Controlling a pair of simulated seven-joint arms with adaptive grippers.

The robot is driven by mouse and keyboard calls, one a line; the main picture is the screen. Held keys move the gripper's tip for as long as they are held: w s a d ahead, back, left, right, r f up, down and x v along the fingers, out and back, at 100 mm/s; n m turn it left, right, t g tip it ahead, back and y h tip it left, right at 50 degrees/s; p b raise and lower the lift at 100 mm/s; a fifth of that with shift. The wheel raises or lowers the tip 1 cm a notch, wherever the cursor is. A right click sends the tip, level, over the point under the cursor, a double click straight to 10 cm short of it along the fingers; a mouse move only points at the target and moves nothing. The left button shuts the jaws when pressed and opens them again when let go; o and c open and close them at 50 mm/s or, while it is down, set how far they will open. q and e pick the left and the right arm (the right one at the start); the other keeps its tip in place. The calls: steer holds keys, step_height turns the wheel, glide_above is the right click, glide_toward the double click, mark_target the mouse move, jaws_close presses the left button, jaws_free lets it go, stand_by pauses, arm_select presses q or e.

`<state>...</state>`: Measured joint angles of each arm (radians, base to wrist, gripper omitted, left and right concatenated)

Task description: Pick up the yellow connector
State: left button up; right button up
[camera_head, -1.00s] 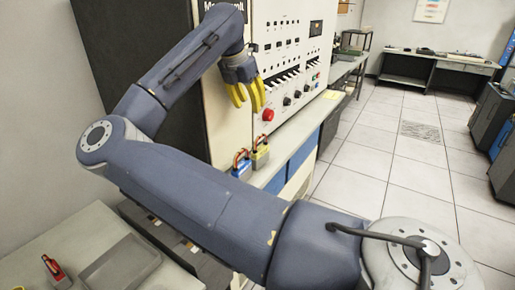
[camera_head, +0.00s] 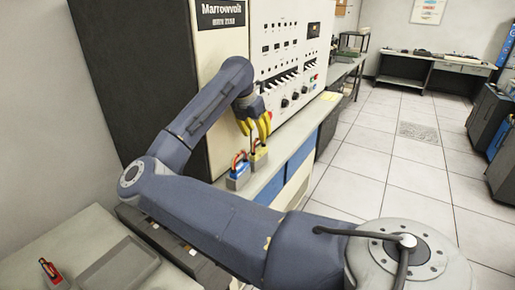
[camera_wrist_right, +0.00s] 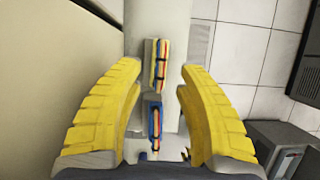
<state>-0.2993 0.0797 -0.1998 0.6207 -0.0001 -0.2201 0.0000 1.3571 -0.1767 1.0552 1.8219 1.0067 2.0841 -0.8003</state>
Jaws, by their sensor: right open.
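The yellow connector (camera_head: 259,158) stands on the narrow ledge in front of the tall machine, with red and dark cables looped on its top. In the right wrist view the yellow connector (camera_wrist_right: 156,65) shows beyond the fingertips, between the two fingers. A blue connector (camera_head: 238,177) stands beside it on the ledge, nearer to me; it also shows in the right wrist view (camera_wrist_right: 155,122). My right gripper (camera_head: 257,130) is open and empty, pointing down just above the connectors. My left gripper is not in view.
The cabinet panel (camera_head: 289,60) with switches and knobs rises right behind the ledge. A red connector (camera_head: 50,270) lies at the lower left near a grey tray (camera_head: 120,268). The tiled floor (camera_head: 385,165) to the right is clear.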

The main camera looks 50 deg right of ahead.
mark_target(257, 151)
steer(key=shift+x, duration=1.75)
steer(key=shift+c, duration=0.3)
jaws_close()
